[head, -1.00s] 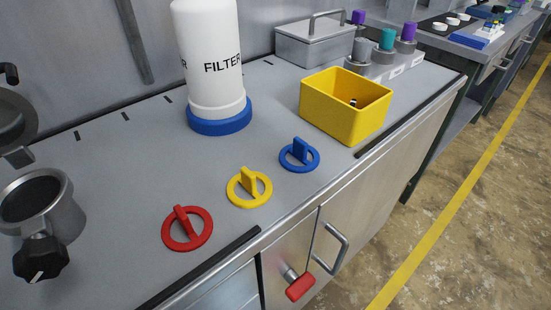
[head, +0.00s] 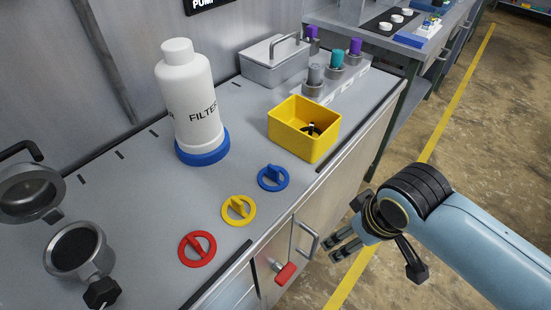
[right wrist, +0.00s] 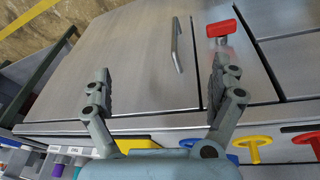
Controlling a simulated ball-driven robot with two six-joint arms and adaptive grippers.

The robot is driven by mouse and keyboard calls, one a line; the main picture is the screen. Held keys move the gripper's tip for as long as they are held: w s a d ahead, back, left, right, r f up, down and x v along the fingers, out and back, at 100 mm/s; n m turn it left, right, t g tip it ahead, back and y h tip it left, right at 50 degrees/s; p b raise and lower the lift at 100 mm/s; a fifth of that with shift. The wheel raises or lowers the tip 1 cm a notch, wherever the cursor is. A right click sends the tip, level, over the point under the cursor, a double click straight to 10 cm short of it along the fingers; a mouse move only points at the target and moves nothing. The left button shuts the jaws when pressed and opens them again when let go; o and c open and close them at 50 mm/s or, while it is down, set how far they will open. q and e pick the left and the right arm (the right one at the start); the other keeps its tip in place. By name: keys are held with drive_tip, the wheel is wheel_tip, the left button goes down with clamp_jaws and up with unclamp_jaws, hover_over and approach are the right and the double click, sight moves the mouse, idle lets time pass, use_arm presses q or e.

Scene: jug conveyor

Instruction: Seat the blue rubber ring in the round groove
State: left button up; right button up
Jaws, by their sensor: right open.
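The blue ring (head: 273,178), with an upright grip tab across it, lies flat on the grey bench top, right of the white filter bottle. My right gripper (head: 338,244) is open and empty. It is off the bench's front edge, to the right of and below the ring in the head view. In the right wrist view its two fingers (right wrist: 163,75) are spread apart before the cabinet front. A round metal cup (head: 76,250) with a dark inside stands at the left, beside an open round lid (head: 30,190). I cannot make out a groove on either. My left gripper is out of view.
A yellow ring (head: 239,210) and a red ring (head: 197,248) lie in a row with the blue one. A door handle (head: 306,240) and red knob (head: 286,273) stick out below the edge.

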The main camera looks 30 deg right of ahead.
drive_tip(key=w+a+r+m+p, duration=0.1)
drive_tip(key=w+r+m+p, duration=0.1)
drive_tip(key=r, duration=0.5)
drive_tip(key=w+r+m+p, duration=0.2)
drive_tip(key=r+p, duration=0.1)
drive_tip(key=r, duration=0.4)
drive_tip(key=m+g, duration=0.2)
drive_tip(key=m, duration=0.9)
hover_over(273, 167)
drive_tip(key=f, duration=0.4)
drive_tip(key=shift+s+a+f, duration=0.1)
drive_tip(key=shift+s, duration=0.3)
drive_tip(key=shift+w+f, duration=0.15)
drive_tip(key=shift+f, duration=0.7)
drive_tip(key=f, duration=0.1)
drive_tip(key=f+b, duration=0.2)
drive_tip(key=f, duration=0.1)
drive_tip(key=shift+w, duration=0.25)
drive_tip(key=shift+f+b, duration=0.35)
drive_tip(key=shift+b, duration=0.15)
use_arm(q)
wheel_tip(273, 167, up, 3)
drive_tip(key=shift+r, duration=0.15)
use_arm(e)
drive_tip(key=shift+r, duration=0.1)
